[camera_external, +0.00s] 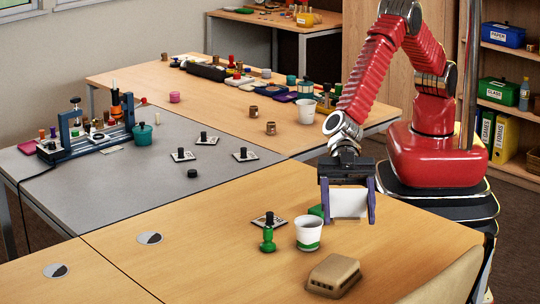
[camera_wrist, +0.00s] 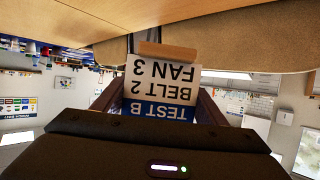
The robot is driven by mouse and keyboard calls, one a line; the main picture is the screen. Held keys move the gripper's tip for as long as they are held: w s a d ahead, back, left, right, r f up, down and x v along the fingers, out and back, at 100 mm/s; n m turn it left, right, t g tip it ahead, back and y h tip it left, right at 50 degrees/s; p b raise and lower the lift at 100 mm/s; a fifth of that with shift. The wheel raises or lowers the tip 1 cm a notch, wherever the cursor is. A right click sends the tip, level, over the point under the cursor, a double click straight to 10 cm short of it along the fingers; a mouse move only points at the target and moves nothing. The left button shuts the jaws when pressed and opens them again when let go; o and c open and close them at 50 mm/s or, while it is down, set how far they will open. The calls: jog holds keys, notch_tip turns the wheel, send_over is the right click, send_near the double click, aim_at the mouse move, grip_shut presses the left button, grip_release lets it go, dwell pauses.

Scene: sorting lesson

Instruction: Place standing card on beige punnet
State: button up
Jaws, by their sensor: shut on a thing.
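The standing card (camera_external: 349,203) is white and is held between the dark purple fingers of my gripper (camera_external: 348,216), above the front table. In the wrist view the card (camera_wrist: 160,88) appears upside down, reading TEST B, BELT 2, FAN 3, with a blue band; a brown strip, seemingly its foot, lies along its far edge. My gripper's fingers (camera_wrist: 157,108) are at its two sides. The beige punnet (camera_external: 333,274) sits on the wooden table near the front edge, below the card in the picture and apart from it. Its inside cannot be seen.
A white cup with a green band (camera_external: 309,234), a green peg-shaped piece (camera_external: 268,236) and a small card with a black knob (camera_external: 269,220) stand left of my gripper. A green block (camera_external: 316,211) is partly hidden behind the cup. The front table's left is mostly clear.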

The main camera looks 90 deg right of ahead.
jog(key=shift+f, duration=3.1)
jog(key=shift+f, duration=1.9)
jog(key=shift+f, duration=0.1)
jog(key=o, duration=1)
jog(key=shift+o, duration=0.2)
